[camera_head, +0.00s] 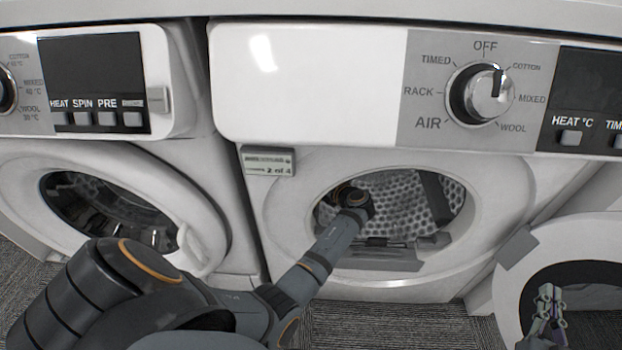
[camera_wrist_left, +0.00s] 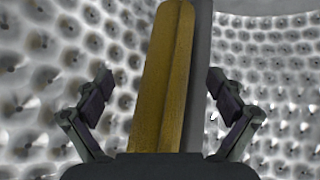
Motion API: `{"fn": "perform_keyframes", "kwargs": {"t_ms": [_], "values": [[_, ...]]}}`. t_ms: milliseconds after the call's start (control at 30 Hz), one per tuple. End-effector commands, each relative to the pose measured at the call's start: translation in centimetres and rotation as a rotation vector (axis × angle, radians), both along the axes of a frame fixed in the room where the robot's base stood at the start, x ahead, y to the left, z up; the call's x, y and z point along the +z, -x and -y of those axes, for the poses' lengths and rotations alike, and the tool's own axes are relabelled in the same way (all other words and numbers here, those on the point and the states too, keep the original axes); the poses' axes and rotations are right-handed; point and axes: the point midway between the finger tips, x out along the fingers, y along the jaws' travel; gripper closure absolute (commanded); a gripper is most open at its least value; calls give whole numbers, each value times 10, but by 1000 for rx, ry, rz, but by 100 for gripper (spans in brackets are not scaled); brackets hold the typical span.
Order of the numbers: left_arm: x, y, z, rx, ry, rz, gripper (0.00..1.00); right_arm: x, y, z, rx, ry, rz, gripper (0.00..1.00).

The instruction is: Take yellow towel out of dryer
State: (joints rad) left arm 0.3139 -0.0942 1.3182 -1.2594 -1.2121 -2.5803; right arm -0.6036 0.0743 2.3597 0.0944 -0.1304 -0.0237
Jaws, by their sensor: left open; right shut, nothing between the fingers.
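The dryer (camera_head: 285,205) stands in the middle of the head view with its round opening uncovered. My left arm reaches through the opening into the perforated drum (camera_head: 395,205). In the left wrist view the yellow towel (camera_wrist_left: 163,80) is a tall folded strip. My left gripper (camera_wrist_left: 160,88) is open, with one finger on each side of the towel in the picture; I cannot tell whether they touch it. The towel is not visible in the head view. My right gripper (camera_head: 549,300) is shut and empty at the lower right, in front of the open dryer door (camera_head: 512,285).
A washing machine (camera_head: 185,120) with its round door (camera_head: 195,235) closed stands at the left. The dryer's control panel with a knob (camera_head: 482,93) is above the opening. Grey carpet (camera_head: 400,325) shows below. The opening's rim surrounds my left arm.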

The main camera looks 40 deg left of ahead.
Motion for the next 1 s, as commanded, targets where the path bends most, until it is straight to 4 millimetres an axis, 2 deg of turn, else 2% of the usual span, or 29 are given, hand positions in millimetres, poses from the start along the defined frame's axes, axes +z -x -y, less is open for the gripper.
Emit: {"fn": "perform_keyframes", "kwargs": {"t_ms": [167, 633, 867, 1000], "values": [[0, 0, 0, 0, 0, 0, 5, 0, 0, 0, 0, 0, 0, 100], [0, 0, 0, 0, 0, 0, 69, -1, 0, 0, 0, 0, -3, 100], [1, 0, 0, 0, 0, 1, 70, 0, 0, 0, 0, 0, -2, 100], [1, 0, -1, 0, -1, 1, 70, -7, 1, 0, 1, -1, -31, 100]]}}
